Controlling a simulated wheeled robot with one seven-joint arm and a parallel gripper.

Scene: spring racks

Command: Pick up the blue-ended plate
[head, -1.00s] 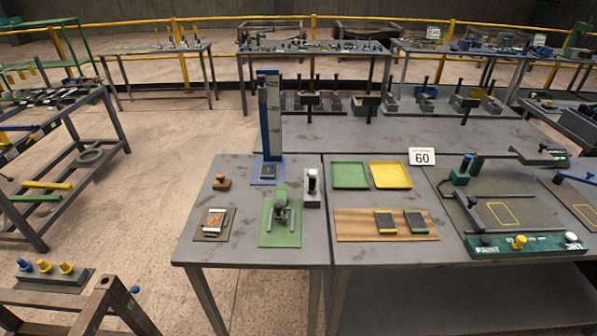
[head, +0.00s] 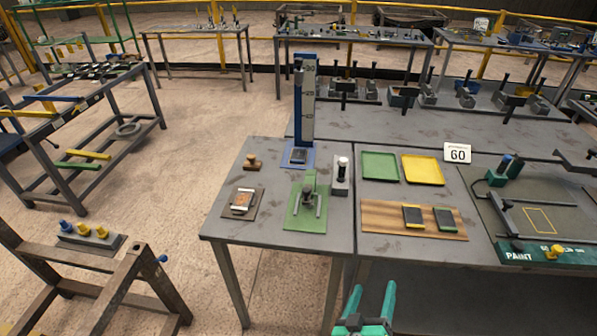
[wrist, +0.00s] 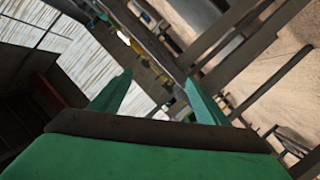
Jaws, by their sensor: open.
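My gripper (head: 370,300) has come up at the bottom of the head view, its two green fingers apart and nothing between them. It also shows in the wrist view (wrist: 157,85), open and empty. A dark plate (head: 298,155) lies on the blue base of the tall scale; I cannot tell whether its ends are blue. On a wooden board (head: 380,221) lie a yellow-ended dark plate (head: 413,217) and a green-ended dark plate (head: 446,219). No plate with clearly blue ends can be made out. My gripper is in front of the table, well short of these plates.
A green tray (head: 380,166) and a yellow tray (head: 422,170) lie behind the board. A green press (head: 306,205) stands at left. A brown trestle (head: 125,285) and a grey rack (head: 82,150) stand to the left. Open floor (head: 205,120) lies between rack and table.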

